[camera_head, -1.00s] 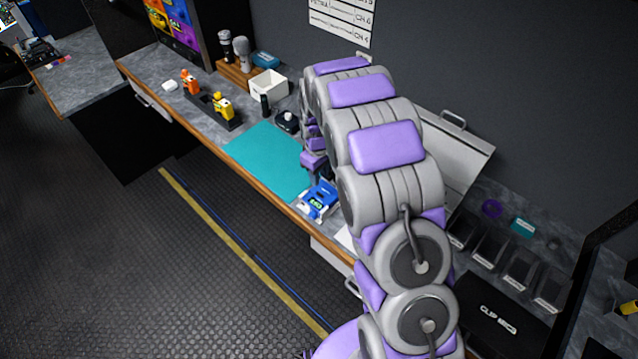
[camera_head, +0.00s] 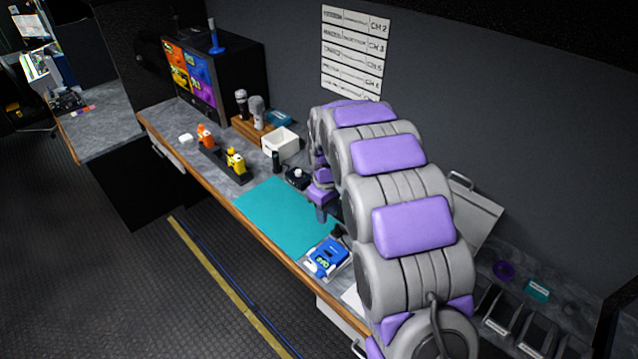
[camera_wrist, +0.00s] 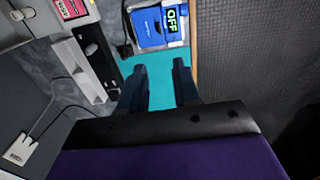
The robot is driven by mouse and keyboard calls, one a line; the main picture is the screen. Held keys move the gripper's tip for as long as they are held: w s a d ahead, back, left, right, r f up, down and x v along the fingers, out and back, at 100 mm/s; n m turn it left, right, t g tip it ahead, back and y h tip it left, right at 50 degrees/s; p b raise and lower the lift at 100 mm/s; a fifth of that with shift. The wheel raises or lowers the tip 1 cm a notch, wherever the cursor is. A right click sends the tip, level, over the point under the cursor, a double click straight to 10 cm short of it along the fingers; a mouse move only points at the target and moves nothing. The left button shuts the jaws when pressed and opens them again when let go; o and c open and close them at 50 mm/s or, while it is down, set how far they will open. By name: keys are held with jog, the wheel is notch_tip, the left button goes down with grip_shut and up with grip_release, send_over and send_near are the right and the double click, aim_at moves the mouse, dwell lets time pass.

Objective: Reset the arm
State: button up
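My arm rises in the head view and bends over the counter. My gripper (camera_head: 322,212) hangs above the right edge of the teal mat (camera_head: 278,215), partly hidden by my arm. In the wrist view my gripper (camera_wrist: 160,75) shows two dark fingers well apart, with only the teal mat (camera_wrist: 158,88) visible between them. It is open and empty. A blue device (camera_head: 327,257) stands on the counter just below the gripper in the head view. In the wrist view the blue device (camera_wrist: 150,27), with an "OFF" display, lies beyond the fingertips.
The counter (camera_head: 215,200) also carries a white bin (camera_head: 281,143), a yellow item (camera_head: 236,161), an orange item (camera_head: 205,136) and microphones (camera_head: 257,112). A monitor (camera_head: 200,80) stands at the back. Dark trays (camera_head: 500,310) lie right of my arm. The floor (camera_head: 130,280) in front is clear.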

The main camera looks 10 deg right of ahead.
jog(key=s+d+r+m+g+b, duration=0.15)
jog(key=s+r, duration=0.25)
jog(key=s, duration=0.5)
jog(key=s+r+m+t+b, duration=0.15)
jog(key=s+r, duration=0.25)
jog(key=s, duration=0.5)
jog(key=s+m+g+b, duration=0.1)
jog(key=s+m, duration=0.3)
jog(key=s, duration=1.9)
jog(key=shift+d+f+g, duration=0.2)
jog(key=shift+f+g, duration=0.15)
jog(key=shift+g, duration=0.15)
jog(key=shift+o, duration=0.4)
jog(key=shift+d, duration=0.1)
